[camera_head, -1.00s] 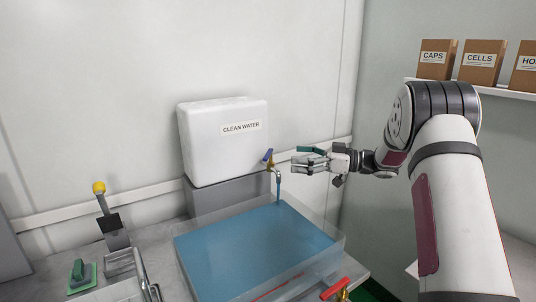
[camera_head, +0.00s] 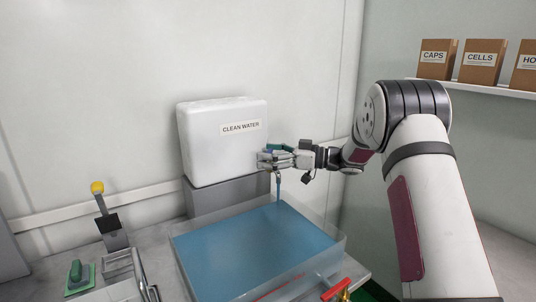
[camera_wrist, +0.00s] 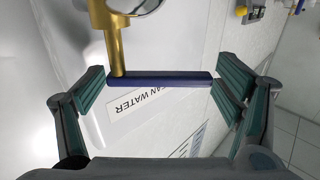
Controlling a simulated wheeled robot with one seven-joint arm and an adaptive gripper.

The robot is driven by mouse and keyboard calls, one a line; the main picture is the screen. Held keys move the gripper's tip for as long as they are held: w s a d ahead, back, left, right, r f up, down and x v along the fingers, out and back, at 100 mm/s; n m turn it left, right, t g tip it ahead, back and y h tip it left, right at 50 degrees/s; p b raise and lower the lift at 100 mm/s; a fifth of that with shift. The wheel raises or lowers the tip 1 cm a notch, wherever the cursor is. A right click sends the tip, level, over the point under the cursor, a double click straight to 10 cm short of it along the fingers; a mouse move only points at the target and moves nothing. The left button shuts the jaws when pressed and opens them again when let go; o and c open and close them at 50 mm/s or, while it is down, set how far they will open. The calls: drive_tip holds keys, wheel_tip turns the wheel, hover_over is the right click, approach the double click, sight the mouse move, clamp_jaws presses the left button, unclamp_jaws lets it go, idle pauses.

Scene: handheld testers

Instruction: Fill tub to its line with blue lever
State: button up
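The blue lever (camera_wrist: 160,79) sits on the brass tap (camera_wrist: 105,35) and lies crosswise between my fingers in the wrist view. My gripper (camera_wrist: 160,88) is open around it, with one pad near each end of the lever. I cannot tell whether a pad touches it. In the head view my gripper (camera_head: 268,158) is at the tap and hides the lever. A stream of water (camera_head: 278,188) falls from the spout into the clear tub (camera_head: 335,250), which holds blue water (camera_head: 255,245). No fill line can be made out clearly.
A white tank labelled CLEAN WATER (camera_head: 220,150) stands behind the tap on a grey block (camera_head: 230,197). A red lever (camera_head: 334,289) is at the tub's front. Boxes (camera_head: 480,66) sit on a shelf.

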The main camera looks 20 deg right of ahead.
drive_tip(key=c, duration=1.3)
drive_tip(key=shift+a+m+t+p, duration=0.15)
drive_tip(key=shift+m+t+p, duration=0.15)
drive_tip(key=shift+t+p, duration=0.15)
drive_tip(key=shift+w+a+m+t+h+p, duration=0.1)
drive_tip(key=shift+w+a+m+t+h, duration=0.2)
drive_tip(key=shift+m+t+h, duration=1.2)
drive_tip(key=shift+w+a+m+t+h+p, duration=0.15)
drive_tip(key=shift+w+m+t+h, duration=0.15)
drive_tip(key=shift+m+t+h, duration=1.2)
drive_tip(key=shift+w+a+m+t+h+p, duration=0.1)
drive_tip(key=shift+w+a+m+t+h, duration=0.2)
drive_tip(key=shift+m+t+h, duration=1.2)
drive_tip(key=shift+r+n+g+h, duration=0.1)
drive_tip(key=shift+n+g+h, duration=0.2)
drive_tip(key=shift+g+h, duration=0.4)
drive_tip(key=o, duration=1.7)
